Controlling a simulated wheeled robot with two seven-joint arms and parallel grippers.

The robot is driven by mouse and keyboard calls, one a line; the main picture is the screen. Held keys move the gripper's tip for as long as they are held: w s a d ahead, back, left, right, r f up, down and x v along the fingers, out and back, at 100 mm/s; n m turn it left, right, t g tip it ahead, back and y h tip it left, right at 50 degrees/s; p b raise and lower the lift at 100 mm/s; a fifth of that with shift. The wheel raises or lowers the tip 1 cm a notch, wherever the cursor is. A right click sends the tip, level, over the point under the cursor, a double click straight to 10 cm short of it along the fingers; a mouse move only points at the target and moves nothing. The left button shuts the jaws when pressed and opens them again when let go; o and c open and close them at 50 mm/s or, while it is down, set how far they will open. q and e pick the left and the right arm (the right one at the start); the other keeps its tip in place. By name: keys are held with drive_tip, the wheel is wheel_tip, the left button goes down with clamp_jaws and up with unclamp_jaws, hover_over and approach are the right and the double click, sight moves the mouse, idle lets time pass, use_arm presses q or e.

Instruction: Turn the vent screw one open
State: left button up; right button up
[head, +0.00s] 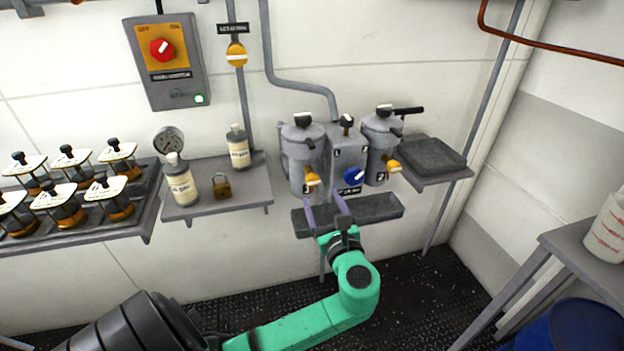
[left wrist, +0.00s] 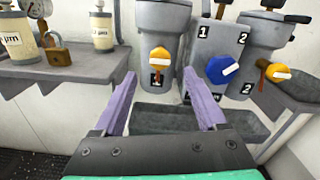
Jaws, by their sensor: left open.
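The left grey canister (head: 300,150) of a twin unit on the wall has a black knob (head: 303,119) on its lid and a yellow knob (head: 312,179) low on its front. I cannot tell for sure which is vent screw one; the black knob is out of the left wrist view. The yellow knob (left wrist: 158,57) shows between my fingers in that view. My left gripper (head: 325,199) is open and empty, below and in front of the canister, apart from both knobs. My right gripper is not in view.
A blue selector knob (head: 353,175) sits between this canister and the right canister (head: 380,140). A grey trough (head: 380,207) lies below them. A shelf (head: 245,197) with bottles and a brass padlock (head: 222,186) is left. A grey tray (head: 430,155) is right.

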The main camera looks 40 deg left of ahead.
sight(314, 184)
use_arm(q)
drive_tip(key=x, duration=0.9)
drive_tip(key=shift+w+a+f, duration=0.1)
drive_tip(key=shift+w+a, duration=0.1)
drive_tip(key=shift+a, duration=0.15)
clamp_jaws()
